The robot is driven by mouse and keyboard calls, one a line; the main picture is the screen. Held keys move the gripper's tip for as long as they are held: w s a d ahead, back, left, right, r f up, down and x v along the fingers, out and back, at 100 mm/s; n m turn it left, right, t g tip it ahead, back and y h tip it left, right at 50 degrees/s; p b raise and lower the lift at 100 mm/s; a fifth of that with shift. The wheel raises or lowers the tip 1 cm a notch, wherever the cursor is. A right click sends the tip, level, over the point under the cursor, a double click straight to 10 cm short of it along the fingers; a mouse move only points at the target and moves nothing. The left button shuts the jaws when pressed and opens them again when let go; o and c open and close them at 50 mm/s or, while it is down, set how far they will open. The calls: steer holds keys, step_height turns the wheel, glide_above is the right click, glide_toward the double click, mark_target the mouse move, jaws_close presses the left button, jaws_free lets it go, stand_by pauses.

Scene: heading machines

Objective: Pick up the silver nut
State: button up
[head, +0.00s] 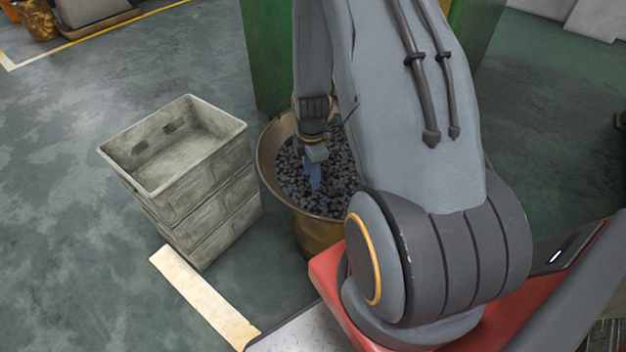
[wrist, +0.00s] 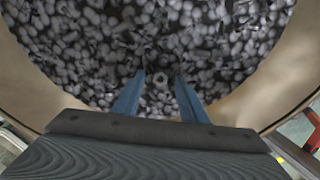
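Many small silver-grey metal pieces fill a round tan bin (head: 268,172), whose rim also shows in the wrist view (wrist: 38,80). My gripper (head: 316,188) points down into this bin. In the wrist view its two blue fingers (wrist: 160,76) are apart. A small, light ring-shaped piece, which looks like the silver nut (wrist: 161,81), shows between the fingertips among the other pieces. I cannot tell whether the fingers touch it or how far above it they are. In the head view the nut cannot be made out, and my arm hides the bin's right side.
A stack of grey crates (head: 190,180), the top one open and empty, stands just left of the bin. A green machine (head: 266,60) stands behind the bin. A pale strip (head: 205,298) lies on the floor in front. The floor at the left (head: 60,200) is clear.

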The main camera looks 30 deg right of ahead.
jaws_close()
steer(key=shift+r, duration=0.1)
